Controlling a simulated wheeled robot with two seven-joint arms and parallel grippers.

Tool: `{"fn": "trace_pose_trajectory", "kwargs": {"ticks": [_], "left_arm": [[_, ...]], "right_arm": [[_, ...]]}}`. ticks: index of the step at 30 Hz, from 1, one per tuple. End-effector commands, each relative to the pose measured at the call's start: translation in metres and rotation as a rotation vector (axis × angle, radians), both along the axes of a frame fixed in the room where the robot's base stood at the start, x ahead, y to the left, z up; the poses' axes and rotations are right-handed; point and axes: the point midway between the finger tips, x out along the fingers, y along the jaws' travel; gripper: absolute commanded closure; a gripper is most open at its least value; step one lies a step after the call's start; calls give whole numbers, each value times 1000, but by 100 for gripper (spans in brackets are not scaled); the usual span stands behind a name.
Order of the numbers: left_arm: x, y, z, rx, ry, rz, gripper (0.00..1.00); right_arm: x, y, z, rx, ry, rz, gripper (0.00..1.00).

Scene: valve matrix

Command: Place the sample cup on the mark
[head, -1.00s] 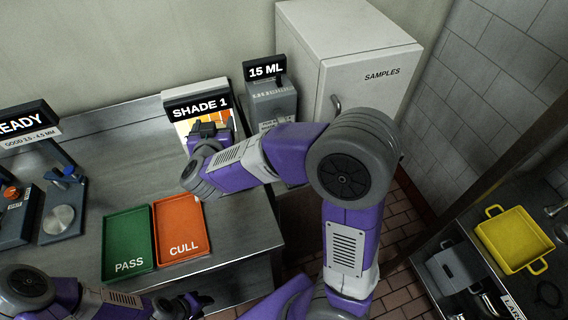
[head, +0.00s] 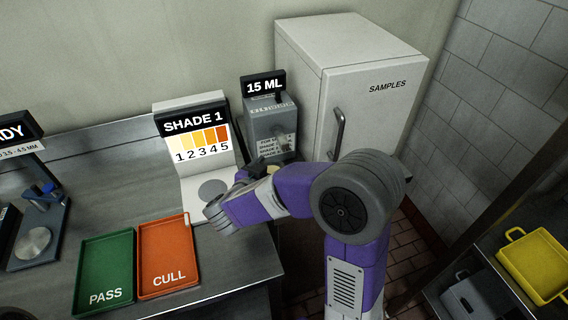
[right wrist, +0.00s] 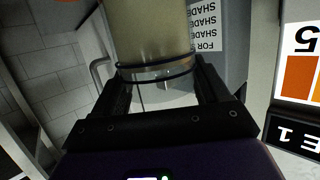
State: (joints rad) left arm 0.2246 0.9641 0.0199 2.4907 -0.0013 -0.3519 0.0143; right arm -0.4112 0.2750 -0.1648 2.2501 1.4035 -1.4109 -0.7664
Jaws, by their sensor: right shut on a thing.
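My right gripper (head: 257,167) is shut on the sample cup (head: 273,169), just in front of the 15 ML dispenser. In the right wrist view, which is upside down, the cup (right wrist: 150,35) is clear with a dark ring near its rim and holds pale yellow contents. It sits between the two fingers (right wrist: 158,85). The mark, a round grey disc (head: 212,188), lies bare on the white base of the SHADE 1 stand (head: 190,110), left of my right gripper. My left gripper is not in view.
The 15 ML dispenser (head: 272,125) stands behind the cup, with the SAMPLES cabinet (head: 365,110) to its right. The green PASS tray (head: 105,262) and orange CULL tray (head: 165,250) lie in front of the stand. The counter's right edge is close to my right arm.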

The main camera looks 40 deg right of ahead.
Motion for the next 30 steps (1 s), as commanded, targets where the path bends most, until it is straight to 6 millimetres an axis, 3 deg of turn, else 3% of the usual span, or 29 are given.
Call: {"fn": "trace_pose_trajectory", "kwargs": {"ticks": [3, 10, 14, 22, 30], "left_arm": [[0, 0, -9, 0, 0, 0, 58], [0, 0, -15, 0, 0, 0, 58], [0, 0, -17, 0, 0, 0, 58], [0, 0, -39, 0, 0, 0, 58], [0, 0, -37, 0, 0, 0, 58]], "right_arm": [[15, -30, -1, 0, -5, -7, 71], [35, -63, -1, 0, -2, -2, 71], [38, -67, -2, -2, -1, 2, 71], [37, -66, -36, -1, 1, 3, 71], [37, -66, -35, -1, -1, 2, 71]]}}
